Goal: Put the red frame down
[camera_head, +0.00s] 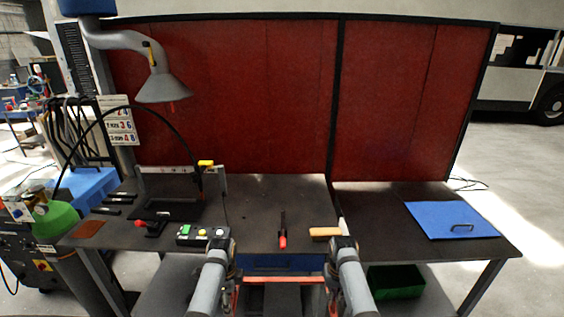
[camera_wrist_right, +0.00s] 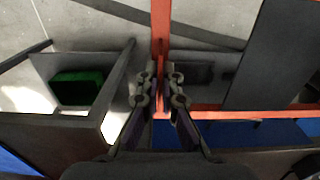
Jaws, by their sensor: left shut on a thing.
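The red frame (camera_head: 285,279) shows in the head view as a thin red-orange bar below the table's front edge, between my two arms. My left gripper (camera_head: 235,268) is shut at its left end; the fingers are mostly hidden by the arm. My right gripper (camera_head: 330,268) is at the right end. In the right wrist view the frame shows as an upright red bar (camera_wrist_right: 160,35) and a crossbar (camera_wrist_right: 225,108). The right fingers (camera_wrist_right: 161,82) close on both sides of the upright bar.
The dark workbench (camera_head: 262,215) holds a button box (camera_head: 203,236), a red-handled tool (camera_head: 283,238) and a wooden block (camera_head: 325,233). A blue panel (camera_head: 450,219) lies at the right. A green bin (camera_head: 395,282) stands beneath. Red screens (camera_head: 225,100) stand behind.

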